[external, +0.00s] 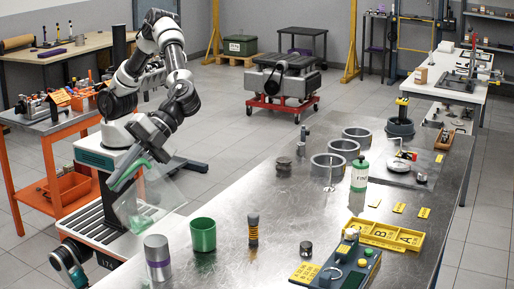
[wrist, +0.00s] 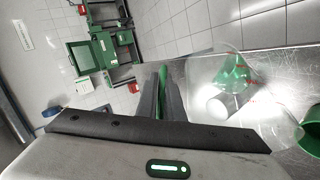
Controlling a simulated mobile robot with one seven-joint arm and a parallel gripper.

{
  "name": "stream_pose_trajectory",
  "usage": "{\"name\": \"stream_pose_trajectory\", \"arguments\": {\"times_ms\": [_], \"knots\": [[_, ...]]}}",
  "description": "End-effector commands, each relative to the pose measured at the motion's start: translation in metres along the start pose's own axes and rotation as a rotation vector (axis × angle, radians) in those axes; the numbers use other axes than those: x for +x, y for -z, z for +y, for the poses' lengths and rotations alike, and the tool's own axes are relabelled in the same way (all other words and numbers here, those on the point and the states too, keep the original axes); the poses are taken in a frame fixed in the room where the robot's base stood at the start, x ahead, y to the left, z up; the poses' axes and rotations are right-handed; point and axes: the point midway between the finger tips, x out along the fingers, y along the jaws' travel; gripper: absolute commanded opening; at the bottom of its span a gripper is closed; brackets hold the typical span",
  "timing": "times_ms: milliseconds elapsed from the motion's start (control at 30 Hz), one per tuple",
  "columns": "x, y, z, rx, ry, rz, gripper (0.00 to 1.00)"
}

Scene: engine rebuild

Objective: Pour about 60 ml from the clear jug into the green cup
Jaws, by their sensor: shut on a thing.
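The clear jug (external: 152,200) hangs in the air at the near left edge of the steel bench, tilted, with its green handle up and to the left. My gripper (external: 137,168) is shut on that handle; in the wrist view the handle (wrist: 163,77) shows between the fingers. The jug's transparent body (wrist: 205,72) is to their right. The liquid level in it cannot be made out. The green cup (external: 203,235) stands upright on the bench, to the right of the jug and apart from it. In the wrist view the cup (wrist: 312,137) is cut by the right edge.
A dark spring-like part with orange bands (external: 253,230) stands right of the cup. Metal rings, a green-labelled bottle (external: 360,175) and a yellow tray (external: 384,240) are farther right.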

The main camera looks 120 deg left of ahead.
Motion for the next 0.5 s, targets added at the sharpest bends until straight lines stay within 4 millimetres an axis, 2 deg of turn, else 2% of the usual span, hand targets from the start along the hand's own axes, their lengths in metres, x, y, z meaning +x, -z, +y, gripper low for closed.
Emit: {"name": "stream_pose_trajectory", "arguments": {"times_ms": [267, 400, 500], "knots": [[0.014, -0.006, 0.009, 0.085, 0.175, 0.000, 0.00], [0.016, -0.007, 0.023, 0.136, 0.294, -0.001, 0.00], [0.028, -0.013, 0.018, 0.165, 0.365, -0.003, 0.00]]}}
